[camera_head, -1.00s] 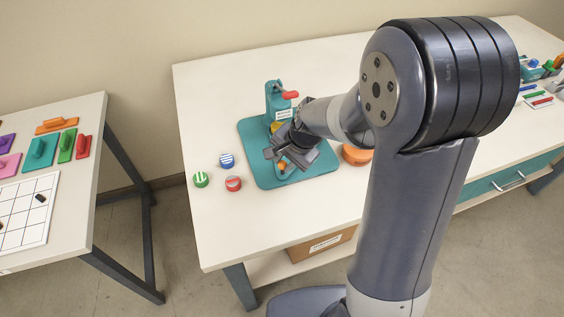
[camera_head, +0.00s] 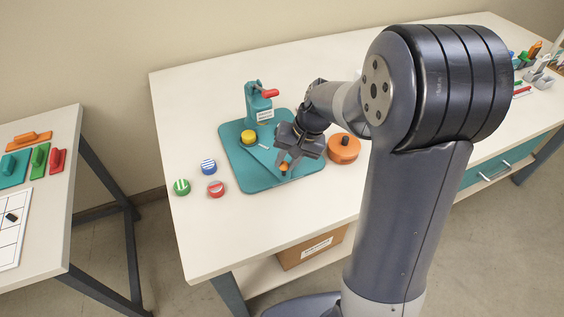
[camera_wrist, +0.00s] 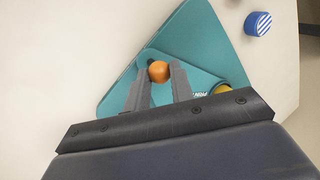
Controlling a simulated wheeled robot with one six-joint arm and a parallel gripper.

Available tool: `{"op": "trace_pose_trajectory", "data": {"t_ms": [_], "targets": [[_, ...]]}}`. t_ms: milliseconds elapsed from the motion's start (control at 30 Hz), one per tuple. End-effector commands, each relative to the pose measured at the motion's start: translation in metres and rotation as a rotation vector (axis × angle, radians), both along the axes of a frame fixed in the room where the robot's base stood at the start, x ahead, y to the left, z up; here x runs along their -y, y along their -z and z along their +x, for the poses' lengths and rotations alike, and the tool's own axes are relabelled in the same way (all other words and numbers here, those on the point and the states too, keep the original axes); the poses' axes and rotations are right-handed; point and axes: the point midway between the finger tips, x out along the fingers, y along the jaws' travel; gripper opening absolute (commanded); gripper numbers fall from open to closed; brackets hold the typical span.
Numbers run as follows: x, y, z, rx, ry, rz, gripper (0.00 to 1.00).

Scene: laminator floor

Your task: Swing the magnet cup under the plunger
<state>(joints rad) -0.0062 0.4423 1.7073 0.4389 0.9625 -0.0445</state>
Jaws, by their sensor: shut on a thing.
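The teal press (camera_head: 254,103) with a red handle stands at the back of a teal base plate (camera_head: 235,165). A teal swing arm (camera_head: 264,154) lies over the plate, with a yellow round piece (camera_head: 248,136) at its press end and an orange knob (camera_head: 283,167) at its near end. The yellow piece shows partly in the wrist view (camera_wrist: 226,89). My gripper (camera_wrist: 158,76) is shut on the orange knob, a finger on either side. I cannot make out the plunger, or tell whether the yellow piece is the cup or sits under it.
Blue (camera_head: 208,166), green (camera_head: 182,187) and red (camera_head: 216,189) striped round pieces lie left of the plate. An orange round container (camera_head: 344,148) with a black knob stands right of my gripper. The table front is clear. Another table (camera_head: 50,230) stands at left.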

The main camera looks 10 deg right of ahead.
Motion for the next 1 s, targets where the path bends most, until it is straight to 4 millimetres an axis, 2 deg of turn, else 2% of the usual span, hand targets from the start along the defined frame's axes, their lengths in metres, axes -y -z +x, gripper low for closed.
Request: {"op": "trace_pose_trajectory", "data": {"t_ms": [1000], "targets": [[0.04, -0.001, 0.025, -0.001, -0.506, 0.0, 0.0]]}}
